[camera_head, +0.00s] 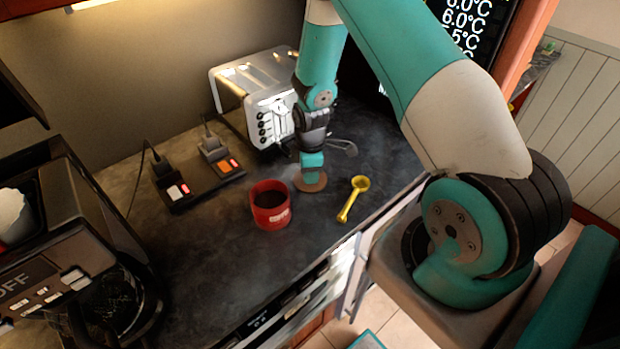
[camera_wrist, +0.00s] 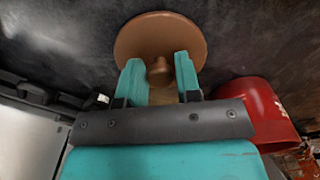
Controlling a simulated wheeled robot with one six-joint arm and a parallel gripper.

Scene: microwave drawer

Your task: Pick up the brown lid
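The brown lid (camera_head: 308,186) is a flat disc on the dark counter, just right of the red canister. In the wrist view the lid (camera_wrist: 138,38) shows its round knob (camera_wrist: 160,72) towards me. My gripper (camera_head: 313,166) is directly over the lid. In the wrist view my gripper's (camera_wrist: 160,68) two teal fingers are apart, one on each side of the knob, with a gap on both sides. The near edge of the lid is partly hidden by the fingers.
The open red canister (camera_head: 270,212) with dark contents stands close to the lid and gripper. A yellow scoop (camera_head: 352,198) lies to the right. A toaster (camera_head: 262,95), a power strip (camera_head: 200,183) and a coffee machine (camera_head: 70,230) surround the counter (camera_head: 210,270).

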